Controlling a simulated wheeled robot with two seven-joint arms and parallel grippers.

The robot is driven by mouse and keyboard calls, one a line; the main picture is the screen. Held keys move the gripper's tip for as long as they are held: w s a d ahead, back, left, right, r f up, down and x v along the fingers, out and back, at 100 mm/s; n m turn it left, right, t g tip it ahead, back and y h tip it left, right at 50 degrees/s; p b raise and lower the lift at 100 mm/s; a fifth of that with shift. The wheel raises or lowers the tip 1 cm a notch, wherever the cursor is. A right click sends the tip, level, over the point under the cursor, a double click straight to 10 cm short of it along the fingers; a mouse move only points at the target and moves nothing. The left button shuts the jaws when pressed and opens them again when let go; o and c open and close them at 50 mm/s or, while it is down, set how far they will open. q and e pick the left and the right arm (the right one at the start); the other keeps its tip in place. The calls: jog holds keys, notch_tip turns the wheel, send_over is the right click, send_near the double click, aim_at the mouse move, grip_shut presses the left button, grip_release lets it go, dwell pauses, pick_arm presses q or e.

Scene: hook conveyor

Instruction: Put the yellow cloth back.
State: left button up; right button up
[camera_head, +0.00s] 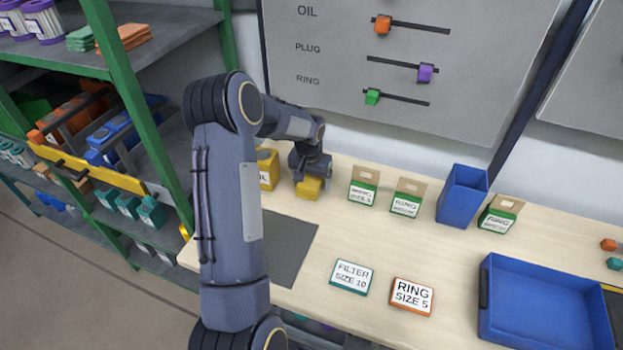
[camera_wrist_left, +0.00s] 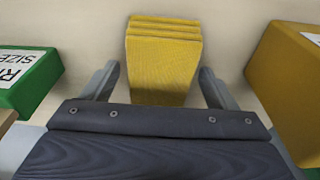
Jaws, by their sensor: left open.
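The yellow cloth (camera_head: 309,187) is a folded, layered stack lying on the wooden bench near the wall. In the left wrist view the cloth (camera_wrist_left: 163,62) stands between the two fingers of my left gripper (camera_wrist_left: 158,82), with a gap on each side. My left gripper (camera_head: 309,178) is open and points down at the cloth, partly covering it in the head view. My right gripper is not in view.
A yellow box (camera_head: 267,168) stands close left of the cloth, and a green-and-brown box (camera_head: 363,187) stands to its right. A blue bin (camera_head: 461,195) and a blue tray (camera_head: 545,305) are farther right. A shelf rack (camera_head: 131,95) at left holds green and orange cloths.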

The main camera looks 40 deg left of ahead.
aim_at(310, 184)
pick_arm(q)
jog(key=shift+r, duration=0.1)
notch_tip(310, 184, up, 12)
jog(key=s+b, duration=0.1)
jog(key=s, duration=0.1)
jog(key=s+d+r+t+h, duration=0.1)
jog(key=s+d+r, duration=0.5)
jog(key=d, duration=0.1)
jog(key=s+d+f+m+t+h, duration=0.1)
jog(key=s+d+m+t+h, duration=0.1)
jog(key=s+d, duration=1.3)
jog(key=s+h, duration=0.1)
jog(key=s, duration=0.3)
jog(key=shift+s+d+t, duration=0.25)
jog(key=shift+s+t, duration=0.05)
jog(key=shift+t, duration=0.1)
